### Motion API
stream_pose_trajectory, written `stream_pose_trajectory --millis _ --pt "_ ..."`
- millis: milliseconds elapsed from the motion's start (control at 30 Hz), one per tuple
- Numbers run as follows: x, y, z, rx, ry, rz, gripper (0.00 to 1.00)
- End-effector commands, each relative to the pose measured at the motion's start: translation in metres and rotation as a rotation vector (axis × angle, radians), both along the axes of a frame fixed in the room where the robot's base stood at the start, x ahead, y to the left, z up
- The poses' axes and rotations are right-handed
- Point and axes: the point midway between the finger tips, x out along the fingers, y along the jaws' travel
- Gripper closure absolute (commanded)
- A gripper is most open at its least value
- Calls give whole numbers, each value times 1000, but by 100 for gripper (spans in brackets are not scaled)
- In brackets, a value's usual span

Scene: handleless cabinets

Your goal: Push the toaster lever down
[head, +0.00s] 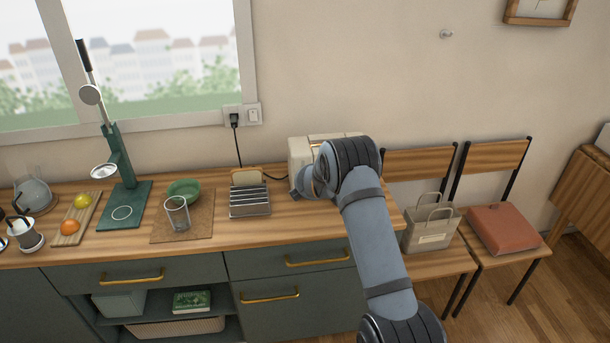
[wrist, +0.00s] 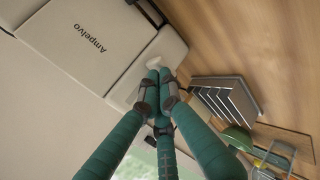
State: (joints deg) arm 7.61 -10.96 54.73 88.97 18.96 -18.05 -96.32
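The cream toaster (head: 300,160) stands on the right end of the wooden counter, partly hidden behind my arm. In the wrist view its side (wrist: 75,35) fills the upper left, with the word "Ampelvo" on it. A pale rounded lever knob (wrist: 181,60) sticks out from the toaster's end face. My gripper (wrist: 160,76) has its teal fingertips together, with nothing seen between them. The tips are right beside the knob; I cannot tell whether they touch it. In the head view my gripper is mostly hidden by my own wrist.
A metal rack (head: 250,201) with a bread slice (head: 246,177) stands left of the toaster; the rack (wrist: 228,97) is right of my fingers in the wrist view. A glass (head: 177,214) and green bowl (head: 184,190) are farther left. A black cord (head: 237,148) runs to the outlet.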

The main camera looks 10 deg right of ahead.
Motion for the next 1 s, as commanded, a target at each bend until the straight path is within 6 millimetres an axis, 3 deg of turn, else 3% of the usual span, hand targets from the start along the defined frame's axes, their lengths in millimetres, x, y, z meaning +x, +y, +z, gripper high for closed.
stream_pose_trajectory --millis 500,1000 --pt "-3 0 21 -1 0 1 100" --pt "-47 2 39 1 -1 1 100"
